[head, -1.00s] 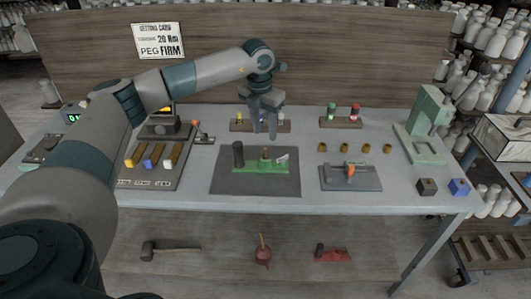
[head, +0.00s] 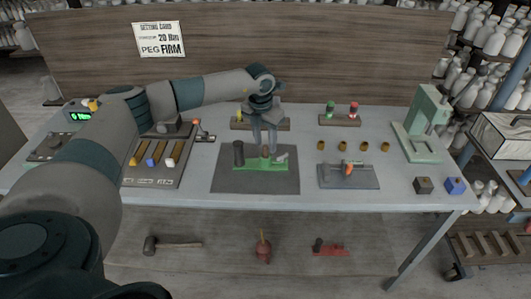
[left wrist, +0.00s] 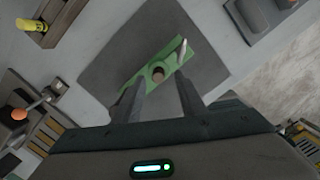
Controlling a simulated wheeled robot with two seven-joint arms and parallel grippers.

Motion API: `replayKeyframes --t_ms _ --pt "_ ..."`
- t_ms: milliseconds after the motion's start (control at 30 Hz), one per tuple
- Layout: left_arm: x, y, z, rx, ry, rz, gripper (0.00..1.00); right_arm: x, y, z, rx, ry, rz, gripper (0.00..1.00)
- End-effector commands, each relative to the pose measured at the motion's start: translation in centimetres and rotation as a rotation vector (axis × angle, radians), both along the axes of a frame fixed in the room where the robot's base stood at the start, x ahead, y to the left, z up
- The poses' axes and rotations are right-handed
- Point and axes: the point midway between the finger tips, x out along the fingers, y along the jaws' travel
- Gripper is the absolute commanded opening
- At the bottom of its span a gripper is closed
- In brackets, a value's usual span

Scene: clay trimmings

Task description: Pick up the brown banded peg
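A short brown peg (head: 265,150) stands upright in a green fixture (head: 246,163) on the dark grey mat (head: 286,185). In the left wrist view the peg (left wrist: 158,74) shows its round top on the green fixture (left wrist: 178,57); I cannot make out a band on it. My left gripper (head: 265,148) is open and points down at the peg, partly covering it. In the left wrist view the two fingers (left wrist: 158,100) are spread and empty, with the peg ahead of the gap between them. My right gripper is not in view.
A dark cylinder (head: 238,153) stands at the fixture's left, and a pale lever (head: 282,157) sits at its right. A rack (head: 247,126) is behind. Several small brown cylinders (head: 342,146) and a clamp plate (head: 349,183) are to the right; a tray (head: 155,180) is left.

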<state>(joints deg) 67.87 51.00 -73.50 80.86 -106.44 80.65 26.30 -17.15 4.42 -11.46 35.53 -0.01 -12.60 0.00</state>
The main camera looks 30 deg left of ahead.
Motion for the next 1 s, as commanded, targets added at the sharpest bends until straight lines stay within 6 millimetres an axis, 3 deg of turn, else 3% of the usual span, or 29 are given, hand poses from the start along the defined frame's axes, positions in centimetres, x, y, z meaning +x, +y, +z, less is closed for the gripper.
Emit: replayKeyframes --t_ms 100,300,800,967,1000 --pt "0.3 0.3 -0.9 0.0 0.003 0.002 0.37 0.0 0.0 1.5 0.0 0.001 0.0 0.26" --pt "0.5 0.3 -3.0 0.0 0.0 0.001 0.37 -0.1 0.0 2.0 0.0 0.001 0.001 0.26" --pt "0.6 0.3 -3.2 0.0 0.0 0.001 0.37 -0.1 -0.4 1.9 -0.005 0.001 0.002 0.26" --pt "0.6 0.3 -3.2 0.0 0.0 0.001 0.01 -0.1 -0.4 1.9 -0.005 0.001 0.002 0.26" --pt "0.6 0.3 -3.2 0.0 0.0 0.001 0.0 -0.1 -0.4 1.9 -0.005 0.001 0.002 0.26"
